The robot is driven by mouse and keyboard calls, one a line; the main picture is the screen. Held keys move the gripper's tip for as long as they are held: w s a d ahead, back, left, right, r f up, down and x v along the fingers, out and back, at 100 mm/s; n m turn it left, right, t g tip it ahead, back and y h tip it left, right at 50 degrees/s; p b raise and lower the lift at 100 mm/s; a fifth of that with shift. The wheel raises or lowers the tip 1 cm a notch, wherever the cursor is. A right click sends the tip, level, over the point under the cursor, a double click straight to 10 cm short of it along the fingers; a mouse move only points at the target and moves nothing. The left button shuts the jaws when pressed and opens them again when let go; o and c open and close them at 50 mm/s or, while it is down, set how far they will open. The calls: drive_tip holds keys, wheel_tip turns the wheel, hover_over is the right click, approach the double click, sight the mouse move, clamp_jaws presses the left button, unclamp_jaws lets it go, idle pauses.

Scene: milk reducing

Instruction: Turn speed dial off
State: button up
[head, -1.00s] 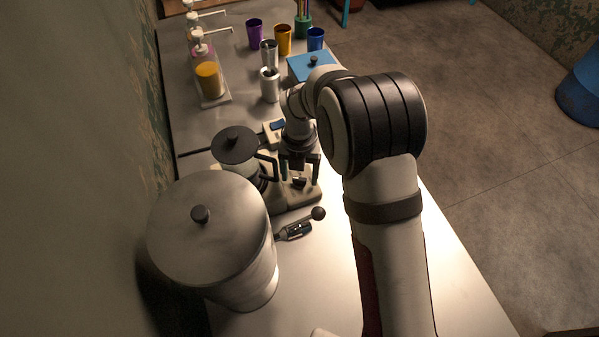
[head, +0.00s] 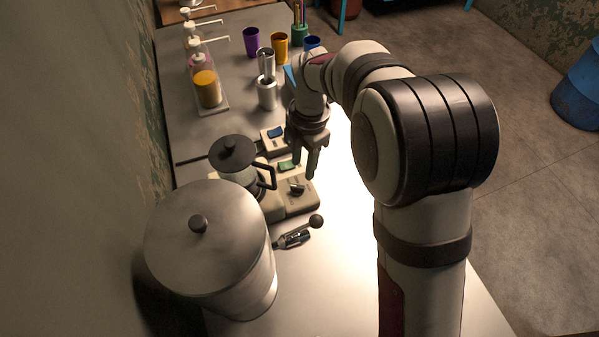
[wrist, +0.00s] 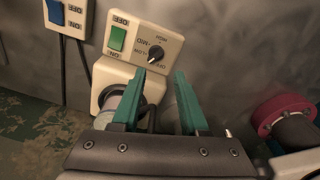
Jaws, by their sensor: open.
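The speed dial (head: 296,188) is a small dark knob on the beige control box (head: 300,203) at the middle of the bench. In the wrist view, the black dial (wrist: 155,53) sits among OFF, LOW, MID and HIGH labels, which appear upside down. I cannot tell for certain which label its pointer marks.
A green switch (wrist: 117,38) sits beside the dial, and a blue switch (head: 275,132) is on a separate box. A glass jug (head: 236,165) with black handle and a large metal pot (head: 208,245) stand left. A ball-ended lever (head: 316,221) is in front. Bench at right is clear.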

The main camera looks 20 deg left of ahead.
sight(298, 186)
drive_tip(key=w+d+r+n+y, duration=0.1)
drive_tip(key=d+r+n+y, duration=0.15)
drive_tip(key=n, duration=1.05)
drive_tip(key=w+d+r+n+y, duration=0.1)
drive_tip(key=d+r+n, duration=0.2)
drive_tip(key=n, duration=1.1)
drive_tip(key=shift+g+y, duration=0.25)
drive_tip(key=shift+g, duration=0.15)
drive_tip(key=x, duration=1.5)
drive_tip(key=shift+s+a+f, duration=0.1)
drive_tip(key=shift+s+a, duration=0.1)
drive_tip(key=shift+s, duration=0.05)
clamp_jaws()
